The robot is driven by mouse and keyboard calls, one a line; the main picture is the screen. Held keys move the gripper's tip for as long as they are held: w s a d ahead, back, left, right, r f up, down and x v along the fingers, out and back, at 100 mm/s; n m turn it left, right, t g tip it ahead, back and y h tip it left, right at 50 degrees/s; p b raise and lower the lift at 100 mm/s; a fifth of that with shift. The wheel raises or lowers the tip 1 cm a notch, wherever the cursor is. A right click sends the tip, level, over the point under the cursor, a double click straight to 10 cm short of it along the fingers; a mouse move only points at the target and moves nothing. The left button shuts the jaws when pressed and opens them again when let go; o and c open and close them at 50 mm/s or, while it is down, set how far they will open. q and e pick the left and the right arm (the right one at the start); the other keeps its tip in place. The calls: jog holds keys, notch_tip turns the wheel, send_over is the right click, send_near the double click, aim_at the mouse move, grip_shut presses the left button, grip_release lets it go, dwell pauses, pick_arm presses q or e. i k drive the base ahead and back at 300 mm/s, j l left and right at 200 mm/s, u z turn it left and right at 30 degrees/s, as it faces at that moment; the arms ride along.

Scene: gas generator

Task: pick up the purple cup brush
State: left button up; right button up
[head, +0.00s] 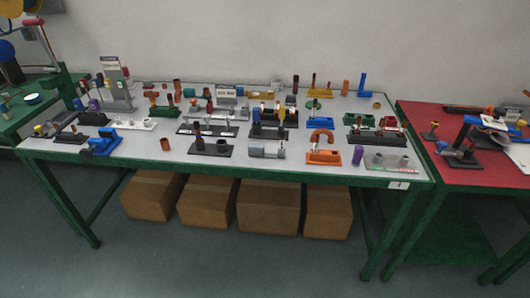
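A small upright purple cylinder (357,155) stands near the front right edge of the grey-topped table, between an orange hook-shaped piece (322,146) and a pale flat fixture (388,162). Another purple piece (94,104) stands among parts at the table's left end. Both are too small for me to tell which is the cup brush; bristles cannot be made out. Neither of my grippers shows in the head view.
The long table (200,161) is crowded with fixtures and small parts; its front strip is mostly bare. A red-topped table (424,120) adjoins at right, a green bench (22,117) at left. Cardboard boxes (268,205) sit underneath. The floor in front is clear.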

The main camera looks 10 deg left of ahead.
aim_at(359, 150)
jog(key=i+j, duration=0.2)
jog(key=i, duration=0.35)
jog(key=i+j, duration=0.2)
jog(key=i, duration=0.35)
